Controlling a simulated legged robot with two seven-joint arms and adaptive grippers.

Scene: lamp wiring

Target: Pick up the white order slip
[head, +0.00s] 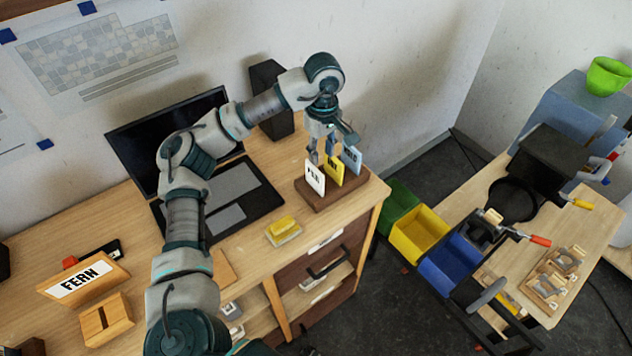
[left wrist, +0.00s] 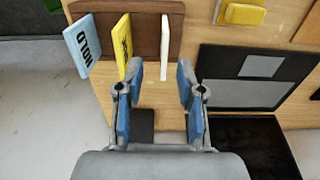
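The white order slip (head: 315,177) stands upright in a brown wooden holder (head: 322,200) near the desk's right end, beside a yellow slip (head: 334,171) and a blue slip (head: 352,158). In the left wrist view the white slip (left wrist: 165,47) shows edge-on, between the lines of my two fingers and just beyond their tips. My right gripper is out of view.
A black speaker-like box (head: 272,100) stands behind. Yellow (head: 418,236) and blue (head: 450,264) bins stand right of the desk.

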